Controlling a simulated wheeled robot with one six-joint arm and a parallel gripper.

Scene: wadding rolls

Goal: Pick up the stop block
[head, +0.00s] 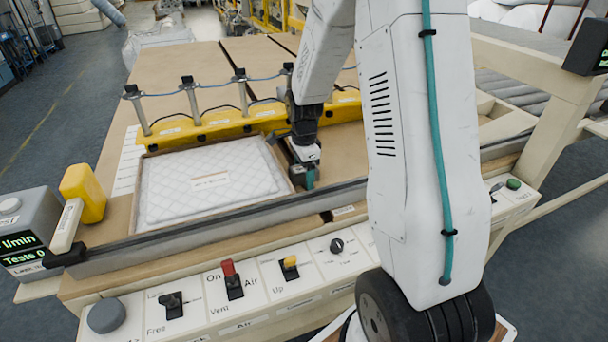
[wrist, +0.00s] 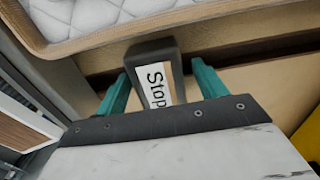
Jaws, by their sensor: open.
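The stop block (wrist: 150,52) is a dark grey block with rounded edges and a white label reading "Stop". In the wrist view it stands between the two teal fingers of my gripper (wrist: 159,72), beside the wooden edge of the quilted panel's frame. The fingers are open, with a visible gap on each side of the block. Its lower end is cut off from sight by the gripper body. In the head view my gripper (head: 303,158) points down at the right side of the framed panel; the block is hard to make out there.
A white quilted panel (head: 205,187) lies in a wooden frame left of my gripper. A yellow bar (head: 230,122) with metal posts runs behind it. A grey rail (head: 240,217) and a control panel (head: 215,312) with switches lie in front.

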